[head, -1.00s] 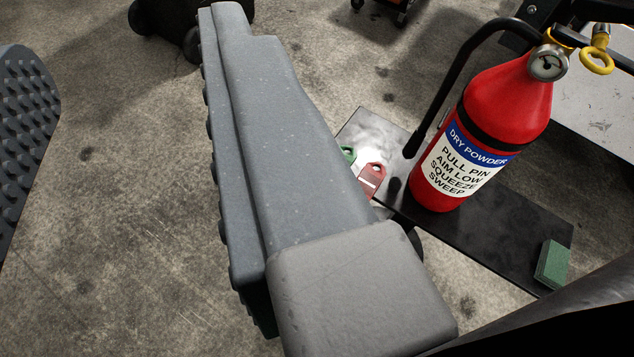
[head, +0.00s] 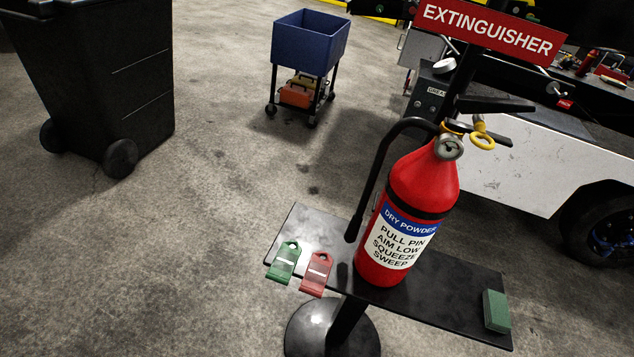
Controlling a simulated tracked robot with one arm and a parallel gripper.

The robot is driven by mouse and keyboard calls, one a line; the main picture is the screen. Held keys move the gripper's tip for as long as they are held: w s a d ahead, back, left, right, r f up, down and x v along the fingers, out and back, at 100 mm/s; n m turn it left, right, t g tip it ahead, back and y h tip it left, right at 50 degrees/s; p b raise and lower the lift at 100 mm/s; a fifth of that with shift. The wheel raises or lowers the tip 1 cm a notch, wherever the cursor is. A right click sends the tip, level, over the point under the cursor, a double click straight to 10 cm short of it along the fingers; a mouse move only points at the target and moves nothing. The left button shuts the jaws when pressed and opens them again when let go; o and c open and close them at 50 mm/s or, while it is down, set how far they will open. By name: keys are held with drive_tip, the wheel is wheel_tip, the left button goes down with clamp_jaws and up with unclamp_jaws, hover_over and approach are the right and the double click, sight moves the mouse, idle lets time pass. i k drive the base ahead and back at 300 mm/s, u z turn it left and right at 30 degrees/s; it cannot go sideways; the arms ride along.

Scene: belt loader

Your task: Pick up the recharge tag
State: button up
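Two flat tags lie side by side at the front left edge of a black stand shelf (head: 440,285). One is a green tag (head: 284,262) and the other is a red tag (head: 316,272). Each has a hole at its top and a pale stripe, and its lower end sticks out past the shelf edge. No writing on them is readable, so I cannot tell by label which is the recharge tag. My gripper is not in view.
A red fire extinguisher (head: 405,215) with a black hose stands right of the tags. A green block (head: 496,311) sits at the shelf's right end. A black bin (head: 95,80), a blue cart (head: 308,45) and a white vehicle (head: 510,165) stand behind.

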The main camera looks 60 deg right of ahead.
sight(314, 281)
drive_tip(key=z, duration=0.1)
drive_tip(key=k, duration=1.1)
drive_tip(key=z, duration=0.4)
drive_tip(key=i, duration=1)
drive_tip(key=u, duration=0.05)
